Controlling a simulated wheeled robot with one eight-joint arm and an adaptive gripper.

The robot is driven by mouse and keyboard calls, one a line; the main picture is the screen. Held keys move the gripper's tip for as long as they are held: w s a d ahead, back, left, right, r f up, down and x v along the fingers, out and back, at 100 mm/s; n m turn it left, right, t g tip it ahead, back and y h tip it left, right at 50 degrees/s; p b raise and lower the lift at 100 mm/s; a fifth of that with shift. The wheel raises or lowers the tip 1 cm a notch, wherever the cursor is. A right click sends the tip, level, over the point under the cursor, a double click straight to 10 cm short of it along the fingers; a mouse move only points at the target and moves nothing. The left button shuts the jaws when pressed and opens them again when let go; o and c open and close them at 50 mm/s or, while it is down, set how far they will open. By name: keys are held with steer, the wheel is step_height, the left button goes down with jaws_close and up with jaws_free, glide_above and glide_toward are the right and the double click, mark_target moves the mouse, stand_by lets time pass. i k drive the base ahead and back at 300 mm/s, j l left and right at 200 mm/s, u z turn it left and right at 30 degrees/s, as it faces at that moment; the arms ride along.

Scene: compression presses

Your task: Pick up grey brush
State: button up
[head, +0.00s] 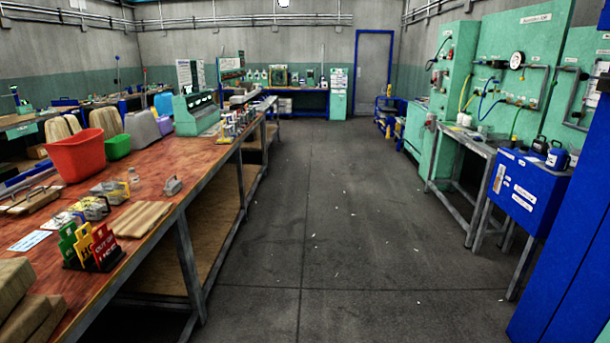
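No grey brush can be made out with certainty. A small grey object with a raised handle (173,186) sits on the wooden workbench (150,225) at the left, near its right edge; it may be the brush, but it is too small to tell. A flatter tan piece with a dark handle (34,199) lies on the same bench at the far left. My gripper is not in view.
A red bin (76,155) and green tub (117,147) stand on the bench. A blue cabinet (528,191) stands right.

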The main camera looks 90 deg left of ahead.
mark_target(172, 188)
steer(key=u, duration=3.9)
